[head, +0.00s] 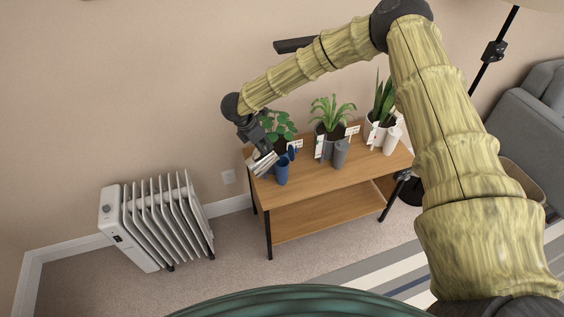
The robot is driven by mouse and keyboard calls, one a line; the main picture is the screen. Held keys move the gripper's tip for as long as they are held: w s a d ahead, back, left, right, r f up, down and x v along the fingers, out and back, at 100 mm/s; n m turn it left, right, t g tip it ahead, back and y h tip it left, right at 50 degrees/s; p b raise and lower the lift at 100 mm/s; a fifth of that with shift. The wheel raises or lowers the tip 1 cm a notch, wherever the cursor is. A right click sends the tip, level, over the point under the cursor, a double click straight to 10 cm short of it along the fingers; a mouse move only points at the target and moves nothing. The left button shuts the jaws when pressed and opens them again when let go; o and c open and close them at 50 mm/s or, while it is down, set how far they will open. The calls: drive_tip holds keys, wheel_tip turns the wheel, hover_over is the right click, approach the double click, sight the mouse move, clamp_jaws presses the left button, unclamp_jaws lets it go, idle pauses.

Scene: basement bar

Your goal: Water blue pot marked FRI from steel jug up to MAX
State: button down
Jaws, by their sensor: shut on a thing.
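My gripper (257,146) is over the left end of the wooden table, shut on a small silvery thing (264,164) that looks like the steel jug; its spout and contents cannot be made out. A blue cylindrical vessel (283,172) stands upright just right of it, at the table's front. Behind, a round-leaved plant (279,126) grows in a pot mostly hidden by my gripper, with a bit of blue (292,153) showing. White cards stand by the pots, but FRI and MAX are too small to read. Whether water is flowing cannot be told.
A spider-like plant (330,110) in a dark pot and a tall-leaved plant (383,101) in a white pot stand to the right. A grey cylinder (341,154) and a white cylinder (392,141) stand before them. A white radiator (155,225) is left of the table (318,182).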

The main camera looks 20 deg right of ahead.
sight(258, 156)
drive_tip(key=shift+w+d+r+y+p, duration=0.1)
drive_tip(key=shift+d+r+y+p, duration=0.05)
drive_tip(key=shift+d+y+p, duration=0.15)
drive_tip(key=shift+w+d+r+y+p, duration=0.1)
drive_tip(key=shift+d+y+p, duration=0.05)
drive_tip(key=shift+d+y, duration=0.2)
idle(1.3)
drive_tip(key=shift+s+a+f+h+b, duration=0.15)
drive_tip(key=shift+a+f+h+b, duration=0.15)
drive_tip(key=shift+a+h+b, duration=0.2)
drive_tip(key=shift+s+a+f+h+b, duration=0.1)
drive_tip(key=shift+a+f+h+b, duration=0.15)
drive_tip(key=shift+a+h+b, duration=0.2)
drive_tip(key=shift+s+a+f+h+b, duration=0.1)
drive_tip(key=shift+a+f+h+b, duration=0.15)
drive_tip(key=shift+a+h, duration=0.2)
drive_tip(key=shift+r+t, duration=0.1)
drive_tip(key=shift+t, duration=0.2)
drive_tip(key=shift+s+a+f+h+b, duration=0.15)
drive_tip(key=shift+a+f+h+b, duration=0.55)
drive_tip(key=shift+b, duration=0.35)
drive_tip(key=shift+s+a+f+t+h+b, duration=0.1)
drive_tip(key=shift+a+f+t+h+b, duration=0.25)
drive_tip(key=shift+h+b, duration=0.35)
drive_tip(key=shift+d, duration=0.1)
